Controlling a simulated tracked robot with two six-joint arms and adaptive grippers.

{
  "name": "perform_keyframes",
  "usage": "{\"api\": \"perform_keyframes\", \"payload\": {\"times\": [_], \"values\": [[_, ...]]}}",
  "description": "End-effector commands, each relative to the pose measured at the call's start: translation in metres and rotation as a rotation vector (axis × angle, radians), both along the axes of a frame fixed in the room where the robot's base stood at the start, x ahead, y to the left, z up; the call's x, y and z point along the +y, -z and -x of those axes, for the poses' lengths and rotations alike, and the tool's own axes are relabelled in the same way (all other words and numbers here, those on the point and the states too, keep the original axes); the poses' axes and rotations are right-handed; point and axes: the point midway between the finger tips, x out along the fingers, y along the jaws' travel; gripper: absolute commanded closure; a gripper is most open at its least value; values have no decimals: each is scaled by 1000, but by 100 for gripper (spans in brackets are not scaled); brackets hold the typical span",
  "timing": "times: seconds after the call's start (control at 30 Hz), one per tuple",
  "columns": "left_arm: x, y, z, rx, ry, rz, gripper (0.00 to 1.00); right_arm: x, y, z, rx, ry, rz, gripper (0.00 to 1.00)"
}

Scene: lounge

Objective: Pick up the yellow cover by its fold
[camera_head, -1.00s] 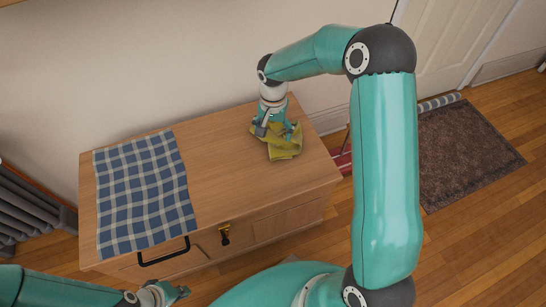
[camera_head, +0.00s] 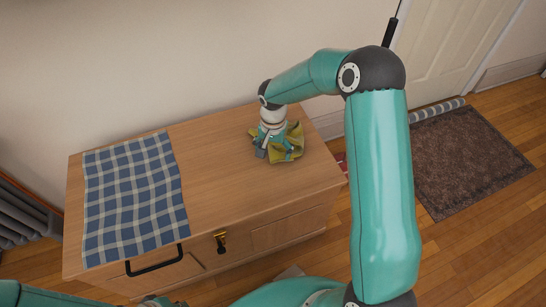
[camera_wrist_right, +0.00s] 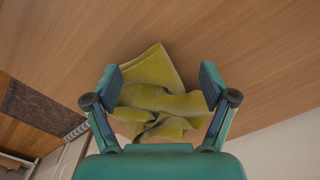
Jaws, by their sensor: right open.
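The yellow cover (camera_head: 289,152) is a crumpled cloth on the right part of the wooden cabinet top. In the right wrist view the cover (camera_wrist_right: 152,68) shows raised folds, with one flatter corner pointing away. My right gripper (camera_head: 271,147) is down at the cover from above. The right wrist view shows this gripper (camera_wrist_right: 161,86) open, with one finger on each side of the bunched folds. I cannot tell whether the fingers touch the cloth. My left gripper (camera_head: 158,302) barely shows at the bottom edge, and its jaws are cut off.
The cabinet (camera_head: 225,175) has a blue checked cloth (camera_head: 132,198) on its left part. A black handle (camera_head: 155,266) and a brass latch (camera_head: 220,242) are on its front. The top between the cloths is clear. A wall stands close behind.

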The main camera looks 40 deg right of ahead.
Motion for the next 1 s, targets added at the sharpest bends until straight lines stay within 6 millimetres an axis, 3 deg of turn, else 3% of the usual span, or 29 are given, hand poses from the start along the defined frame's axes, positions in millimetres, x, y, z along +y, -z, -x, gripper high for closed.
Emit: {"api": "perform_keyframes", "payload": {"times": [0.7, 1.0], "values": [[0, 13, 0, 0, 0, 0, 100, -1, 15, 0, 0, 1, 0, 17], [0, 12, 0, 0, 0, 0, 100, -1, 15, 1, 0, 1, 0, 42]]}}
